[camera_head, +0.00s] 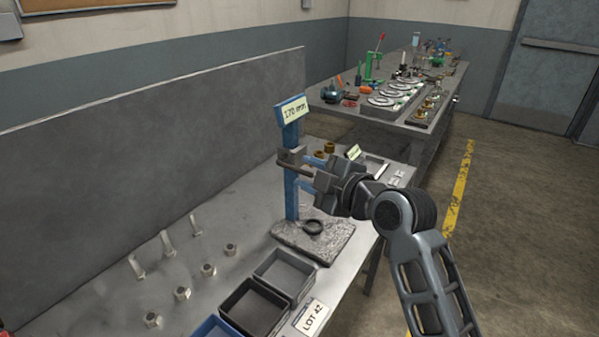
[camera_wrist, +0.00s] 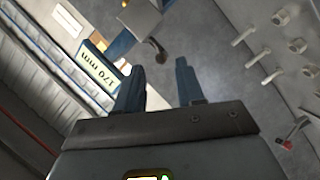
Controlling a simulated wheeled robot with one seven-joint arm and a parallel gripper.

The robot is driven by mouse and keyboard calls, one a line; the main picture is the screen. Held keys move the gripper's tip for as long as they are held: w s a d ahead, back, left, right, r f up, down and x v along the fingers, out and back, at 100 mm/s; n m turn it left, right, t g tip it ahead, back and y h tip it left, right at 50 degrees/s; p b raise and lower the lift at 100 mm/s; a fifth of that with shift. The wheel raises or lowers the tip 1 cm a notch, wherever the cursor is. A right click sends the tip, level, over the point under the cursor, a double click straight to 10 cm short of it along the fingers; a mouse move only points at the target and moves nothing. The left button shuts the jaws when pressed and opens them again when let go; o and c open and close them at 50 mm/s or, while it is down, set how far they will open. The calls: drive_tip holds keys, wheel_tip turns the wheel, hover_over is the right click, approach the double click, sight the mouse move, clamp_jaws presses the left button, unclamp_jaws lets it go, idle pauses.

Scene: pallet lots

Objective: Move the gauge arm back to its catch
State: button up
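The gauge stands on the bench as a blue post (camera_head: 291,200) on a grey stone base (camera_head: 335,243), with a "170 mm" sign (camera_head: 292,111) on top. A grey block (camera_head: 290,156) sits on the post, and a dark gauge arm (camera_head: 293,167) reaches from it toward my gripper (camera_head: 306,173). In the wrist view, the block (camera_wrist: 140,18) and a dark rounded arm end (camera_wrist: 154,48) lie just beyond the fingertips. My gripper (camera_wrist: 160,66) is open there, with a clear gap between its blue fingers. I cannot make out the catch. A dark ring (camera_head: 313,227) lies on the stone base.
Dark trays (camera_head: 285,272) and a "LOT 42" card (camera_head: 311,317) sit in front of the base. Several bolts and nuts (camera_head: 208,270) stand at left. Brass pieces (camera_head: 329,148) are behind the post. A second bench (camera_head: 427,140) with fixtures stands farther back.

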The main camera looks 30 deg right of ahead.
drive_tip(key=shift+v, duration=1.25)
drive_tip(key=s+a+f+m+h, duration=0.2)
drive_tip(key=s+f+m, duration=0.4)
drive_tip(key=s, duration=0.5)
drive_tip(key=s+a+f+m+h, duration=0.1)
drive_tip(key=s+a+f+m, duration=0.15)
drive_tip(key=s+f, duration=0.65)
drive_tip(key=s+r+m, duration=0.2)
drive_tip(key=s+r, duration=0.1)
drive_tip(key=s, duration=0.9)
drive_tip(key=s+r+m, duration=0.3)
drive_tip(key=s+r, duration=0.1)
drive_tip(key=s, duration=0.8)
drive_tip(key=shift+d+g, duration=0.25)
drive_tip(key=shift+g, duration=0.05)
drive_tip(key=shift+a, duration=0.1)
